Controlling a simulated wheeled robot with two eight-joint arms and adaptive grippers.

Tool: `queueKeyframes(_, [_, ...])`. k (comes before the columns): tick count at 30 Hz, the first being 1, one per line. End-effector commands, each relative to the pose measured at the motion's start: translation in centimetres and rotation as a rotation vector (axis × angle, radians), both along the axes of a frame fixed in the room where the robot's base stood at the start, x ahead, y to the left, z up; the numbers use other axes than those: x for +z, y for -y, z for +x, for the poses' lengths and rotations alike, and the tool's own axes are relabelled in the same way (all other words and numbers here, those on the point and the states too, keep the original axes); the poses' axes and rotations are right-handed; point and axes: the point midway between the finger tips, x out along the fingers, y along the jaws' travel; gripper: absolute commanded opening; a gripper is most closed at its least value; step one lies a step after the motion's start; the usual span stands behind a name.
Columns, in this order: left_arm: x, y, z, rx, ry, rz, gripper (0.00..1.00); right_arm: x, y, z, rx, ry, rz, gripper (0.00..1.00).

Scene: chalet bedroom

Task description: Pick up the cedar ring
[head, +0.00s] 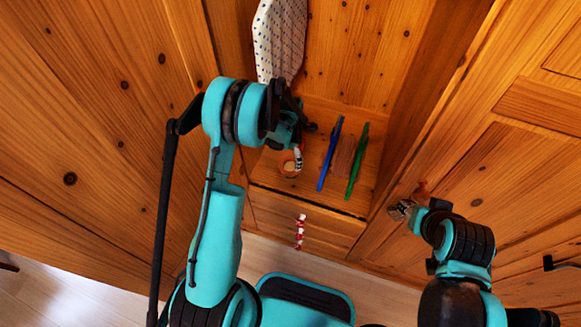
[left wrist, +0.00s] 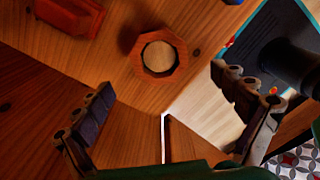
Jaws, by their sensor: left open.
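The cedar ring (left wrist: 137,55) is an eight-sided, reddish-brown wooden ring around a paler round centre. It lies on a wooden surface in the upper middle of the left wrist view. In the head view a small round thing that looks like the ring (head: 283,173) lies near the shelf's front left, partly hidden by my left gripper (head: 297,158). My left gripper is open and empty, its two fingers (left wrist: 168,112) wide apart, with the ring beyond and between them. My right gripper (head: 403,210) is at the right, away from the ring; its jaws are too small to read.
A reddish-brown block (left wrist: 68,14) shows at the wrist view's upper left. A dotted white panel (head: 279,40) rises behind. Wooden walls flank the shelf.

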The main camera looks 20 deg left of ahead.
Motion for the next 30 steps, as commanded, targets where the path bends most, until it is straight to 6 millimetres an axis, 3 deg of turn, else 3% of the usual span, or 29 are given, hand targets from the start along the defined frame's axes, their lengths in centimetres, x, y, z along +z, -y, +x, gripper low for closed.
queueKeyframes(12, [-5.4,-0.5,-0.4,-0.002,0.001,0.0,0.97,-2.6,0.0,0.0,0.0,0.0,0.0,0.4])
queueKeyframes(19, [-5.6,-0.5,-0.4,-0.003,0.001,0.0,0.97,-2.5,0.0,0.0,0.0,0.0,0.0,0.4])
queueKeyframes(20, [-5.5,-0.5,-0.4,-0.003,0.001,0.0,0.94,-2.5,0.0,0.0,0.0,0.0,0.0,0.4])
queueKeyframes(24, [-5.5,-0.5,-0.4,-0.003,0.001,0.0,0.57,-2.5,0.0,0.0,0.0,0.0,0.0,0.4])
queueKeyframes(25, [-5.5,-0.5,-0.4,-0.003,0.001,0.0,0.53,-2.5,0.0,0.0,0.0,0.0,0.0,0.4])
queueKeyframes(30, [-5.5,-0.5,-0.4,-0.003,0.001,0.0,0.52,-2.5,0.0,0.0,0.0,0.0,0.0,0.4])
